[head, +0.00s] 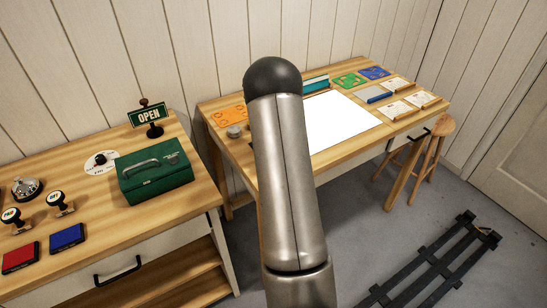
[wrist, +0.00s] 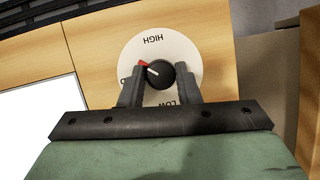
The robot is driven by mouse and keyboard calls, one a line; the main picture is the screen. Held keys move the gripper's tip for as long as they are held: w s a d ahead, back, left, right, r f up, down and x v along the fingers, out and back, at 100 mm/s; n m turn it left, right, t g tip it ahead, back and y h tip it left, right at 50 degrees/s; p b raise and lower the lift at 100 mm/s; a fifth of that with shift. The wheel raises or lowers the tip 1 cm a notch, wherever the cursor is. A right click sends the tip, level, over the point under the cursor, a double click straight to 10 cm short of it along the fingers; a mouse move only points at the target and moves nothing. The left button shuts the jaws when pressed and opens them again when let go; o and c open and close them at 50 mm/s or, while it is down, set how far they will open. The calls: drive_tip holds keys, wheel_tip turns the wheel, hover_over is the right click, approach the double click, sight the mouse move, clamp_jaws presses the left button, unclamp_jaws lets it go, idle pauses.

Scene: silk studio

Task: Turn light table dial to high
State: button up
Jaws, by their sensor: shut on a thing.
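The light table dial is a black knob (wrist: 160,75) with a red pointer on a white disc (wrist: 185,50), in the wrist view. HIGH reads upside down at the disc's top and LOW at its bottom, partly covered. Another label at the left is mostly hidden by a finger. The red pointer points left and slightly up, between that label and HIGH. My gripper (wrist: 160,80) is shut on the knob, one finger on each side. The lit white panel (wrist: 47,120) lies left of the dial. In the head view the panel (head: 345,122) shows, but my arm hides the dial and gripper.
Cards and boards (head: 375,73) lie along the light table's back and right. On the left bench stand a green box (head: 153,180), an OPEN sign (head: 149,115), stamps, ink pads and another white disc with a knob (head: 101,163). A stool (head: 437,140) stands at the right.

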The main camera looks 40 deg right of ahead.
drive_tip(key=m, duration=0.2)
drive_tip(key=m+t+y, duration=0.1)
drive_tip(key=m, duration=0.1)
drive_tip(key=shift+s+m+y, duration=0.1)
drive_tip(key=shift+m+y, duration=0.2)
drive_tip(key=m+t+b, duration=0.1)
drive_tip(key=m, duration=0.3)
drive_tip(key=shift+s+y, duration=0.1)
drive_tip(key=shift+y, duration=0.3)
drive_tip(key=shift+d+m+t, duration=0.1)
drive_tip(key=shift+m+t, duration=0.2)
drive_tip(key=o, duration=1)
drive_tip(key=v, duration=1.7)
drive_tip(key=shift+d+r+b, duration=0.1)
drive_tip(key=shift+r+b, duration=0.05)
drive_tip(key=shift+b, duration=0.2)
